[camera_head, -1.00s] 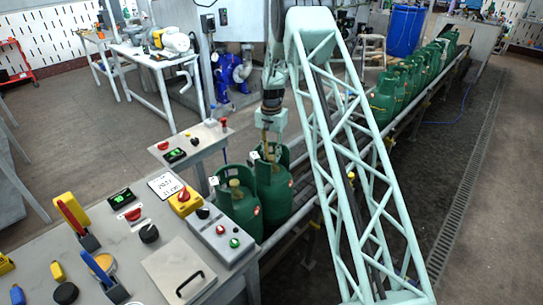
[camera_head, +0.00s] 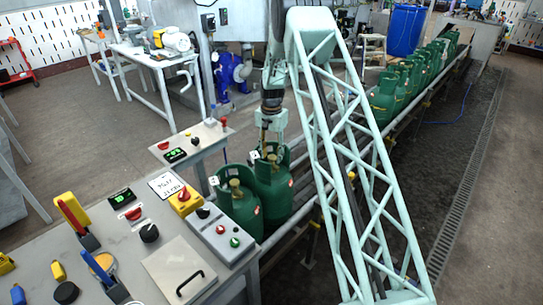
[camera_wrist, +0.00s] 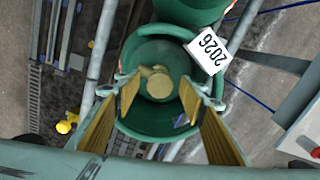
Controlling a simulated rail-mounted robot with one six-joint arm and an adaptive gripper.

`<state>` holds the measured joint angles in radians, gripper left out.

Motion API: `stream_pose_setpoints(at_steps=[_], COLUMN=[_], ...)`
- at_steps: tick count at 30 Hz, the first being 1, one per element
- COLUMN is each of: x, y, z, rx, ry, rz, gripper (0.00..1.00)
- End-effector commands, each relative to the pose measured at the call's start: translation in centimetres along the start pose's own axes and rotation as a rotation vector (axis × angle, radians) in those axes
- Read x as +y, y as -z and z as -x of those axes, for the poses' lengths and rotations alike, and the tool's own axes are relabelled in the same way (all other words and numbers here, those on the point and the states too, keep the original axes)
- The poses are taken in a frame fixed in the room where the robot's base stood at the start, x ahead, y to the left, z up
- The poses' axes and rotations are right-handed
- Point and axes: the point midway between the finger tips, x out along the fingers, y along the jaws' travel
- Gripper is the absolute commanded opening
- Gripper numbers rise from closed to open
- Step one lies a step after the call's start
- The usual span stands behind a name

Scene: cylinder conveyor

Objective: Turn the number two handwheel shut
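Two green cylinders stand close together on the conveyor behind the control desk in the head view, a nearer one (camera_head: 238,208) and a farther one (camera_head: 275,190). My gripper (camera_head: 268,148) points down at the top of the farther one. In the wrist view my gripper (camera_wrist: 160,88) is open, with a yellow-padded finger on each side of a round brass handwheel (camera_wrist: 160,84) inside the green collar (camera_wrist: 140,50). A gap shows between the pads and the wheel. A white tag marked 2026 (camera_wrist: 208,50) hangs at the collar. No number two is legible on the wheel.
The control desk (camera_head: 140,260) with buttons and knobs stands at the front left. Several more green cylinders (camera_head: 385,100) line the conveyor at the back right. Another green cylinder (camera_wrist: 190,10) is close to the collar at the top of the wrist view.

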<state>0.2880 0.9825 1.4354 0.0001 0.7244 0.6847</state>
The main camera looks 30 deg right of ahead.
Motion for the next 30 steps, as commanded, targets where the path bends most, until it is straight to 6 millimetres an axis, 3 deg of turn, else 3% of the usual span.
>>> stream_pose_setpoints(at_steps=[14, 30], x=[0.0, -0.1], y=[0.0, 0.1], z=[1.1, 8.1], rx=[0.001, 0.002], ry=[0.001, 0.002], rz=[0.000, 0.000], gripper=[0.38, 0.38])
